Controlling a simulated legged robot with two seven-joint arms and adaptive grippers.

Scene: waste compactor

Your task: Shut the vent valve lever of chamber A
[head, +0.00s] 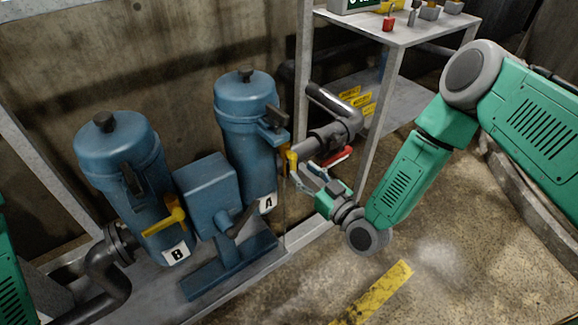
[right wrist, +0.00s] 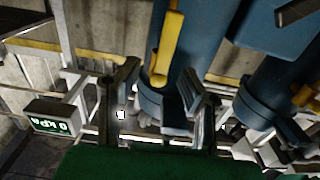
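Chamber A (head: 245,125) is a blue upright cylinder with a black top knob and a white "A" label (head: 267,204). Its yellow vent valve lever (head: 291,161) is at its right side, by the dark pipe, partly hidden by my right gripper. My right gripper (head: 305,176) is at this lever with its fingers apart. In the right wrist view, the yellow lever (right wrist: 169,43) reaches down between the two open fingers (right wrist: 158,76), in front of a blue cylinder. I cannot tell whether a finger touches it. My left gripper is out of view.
Chamber B (head: 120,165), with its own yellow lever (head: 166,221), stands to the left. A blue box (head: 208,190) sits between the chambers. A metal shelf (head: 405,28) stands behind my right arm.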

